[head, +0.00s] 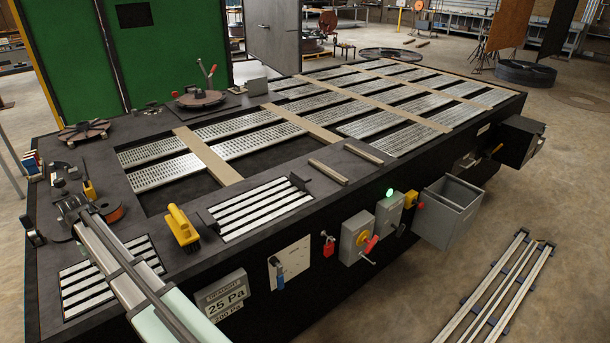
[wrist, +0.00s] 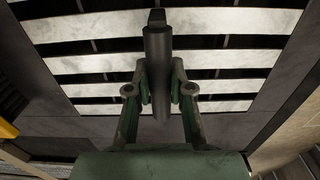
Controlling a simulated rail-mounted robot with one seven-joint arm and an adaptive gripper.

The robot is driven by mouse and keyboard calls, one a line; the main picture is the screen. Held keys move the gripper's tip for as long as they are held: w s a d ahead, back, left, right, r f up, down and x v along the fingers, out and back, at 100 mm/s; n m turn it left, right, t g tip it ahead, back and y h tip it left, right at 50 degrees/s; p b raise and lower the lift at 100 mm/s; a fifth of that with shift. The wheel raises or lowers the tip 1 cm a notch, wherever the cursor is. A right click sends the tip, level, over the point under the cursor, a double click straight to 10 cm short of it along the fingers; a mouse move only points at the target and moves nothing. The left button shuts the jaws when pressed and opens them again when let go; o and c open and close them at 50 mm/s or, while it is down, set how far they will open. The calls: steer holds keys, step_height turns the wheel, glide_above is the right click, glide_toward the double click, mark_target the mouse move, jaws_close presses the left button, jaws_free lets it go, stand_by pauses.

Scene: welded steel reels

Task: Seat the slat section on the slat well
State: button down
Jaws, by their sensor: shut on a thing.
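My gripper (wrist: 160,92) is shut on a dark round bar (wrist: 158,48) in the wrist view. Behind the bar are pale slats in a dark frame (wrist: 85,64); I cannot tell whether the bar is joined to them. In the head view one slatted panel (head: 262,206) with dark lugs at its ends lies near the table's front edge. Another slatted panel (head: 88,287) lies at the near left, partly hidden by pale beams. I cannot tell which panel the wrist view shows, nor whether either is the slat section or the well.
The dark table (head: 150,232) has a large recess with perforated plates (head: 262,140), tan crossbars and dark gaps. Two loose strips (head: 328,171) lie near the front edge. Switch boxes and a grey bin (head: 448,212) hang along the front.

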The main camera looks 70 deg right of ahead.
steer(key=shift+f, duration=0.25)
stand_by(1.0)
steer(key=c, duration=1)
jaws_free()
steer(key=shift+o, duration=0.6)
steer(key=o, duration=0.9)
